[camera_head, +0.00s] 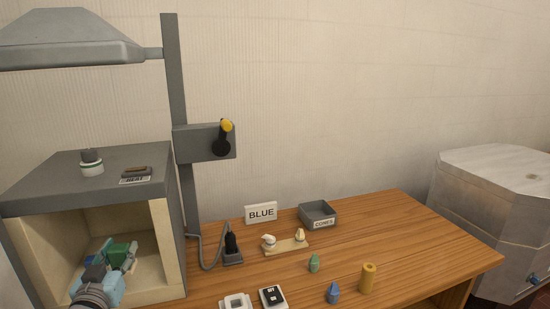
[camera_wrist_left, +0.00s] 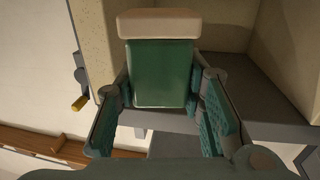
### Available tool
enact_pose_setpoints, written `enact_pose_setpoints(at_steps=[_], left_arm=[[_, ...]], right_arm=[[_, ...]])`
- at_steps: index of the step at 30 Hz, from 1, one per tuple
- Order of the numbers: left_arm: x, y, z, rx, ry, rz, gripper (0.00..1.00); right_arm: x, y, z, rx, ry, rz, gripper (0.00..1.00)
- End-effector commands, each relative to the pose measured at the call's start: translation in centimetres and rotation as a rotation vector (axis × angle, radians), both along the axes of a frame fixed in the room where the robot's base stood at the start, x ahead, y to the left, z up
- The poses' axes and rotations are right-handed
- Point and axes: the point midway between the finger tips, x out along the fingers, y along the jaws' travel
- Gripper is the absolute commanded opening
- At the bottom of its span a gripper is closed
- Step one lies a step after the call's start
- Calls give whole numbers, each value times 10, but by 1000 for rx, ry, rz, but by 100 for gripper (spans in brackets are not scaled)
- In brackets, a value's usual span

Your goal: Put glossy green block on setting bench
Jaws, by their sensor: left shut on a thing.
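The glossy green block (camera_head: 118,251) is inside the cream-lined grey box at the left, in the grasp of my left gripper (camera_head: 126,262). In the left wrist view the green block (camera_wrist_left: 162,72) stands between the two fingers of my left gripper (camera_wrist_left: 163,92), with a cream piece across its top edge; I cannot tell whether that piece is part of it. The fingers are shut on the block. The wooden bench (camera_head: 410,235) lies to the right of the box. My right gripper is not in view.
The box (camera_head: 165,250) has walls close around my left gripper. The bench's right part is clear.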

Motion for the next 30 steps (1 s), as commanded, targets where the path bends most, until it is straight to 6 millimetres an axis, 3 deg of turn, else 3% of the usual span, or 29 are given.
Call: enact_pose_setpoints(at_steps=[8, 14, 18, 24, 30], left_arm=[[-47, -74, 33, 6, 3, -257, 0], [-110, -135, 43, 1, 7, -471, 0], [-162, -172, 42, -3, 10, -609, 0], [-203, -187, 15, -8, 5, -673, 0], [-209, -187, 3, -2, -1, -674, 0]], right_arm=[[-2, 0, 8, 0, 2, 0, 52], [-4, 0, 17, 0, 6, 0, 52], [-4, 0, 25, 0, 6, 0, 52], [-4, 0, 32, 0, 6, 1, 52], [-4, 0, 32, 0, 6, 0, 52]])
